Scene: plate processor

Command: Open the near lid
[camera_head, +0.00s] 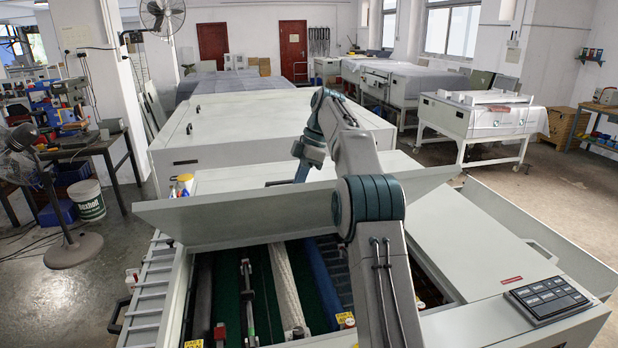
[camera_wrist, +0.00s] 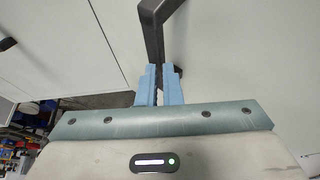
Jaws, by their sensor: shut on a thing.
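The near lid (camera_head: 235,218) of the plate processor (camera_head: 448,322) stands partly raised and tilted in the head view. Its wide pale front edge faces me, and the green bed and rollers (camera_head: 285,285) show below it. In the wrist view my gripper (camera_wrist: 160,75), with its blue fingers, is shut on a black bar handle (camera_wrist: 152,32) over a pale panel. My arm crosses in front of the lid in the head view. I cannot make out the gripper's fingers there.
A control panel with dark buttons (camera_head: 546,298) sits at the machine's front right. A closed pale cover (camera_head: 260,125) lies beyond the lid. A fan (camera_head: 72,250) and white bucket (camera_head: 88,200) stand on the floor at left. Open floor lies at right.

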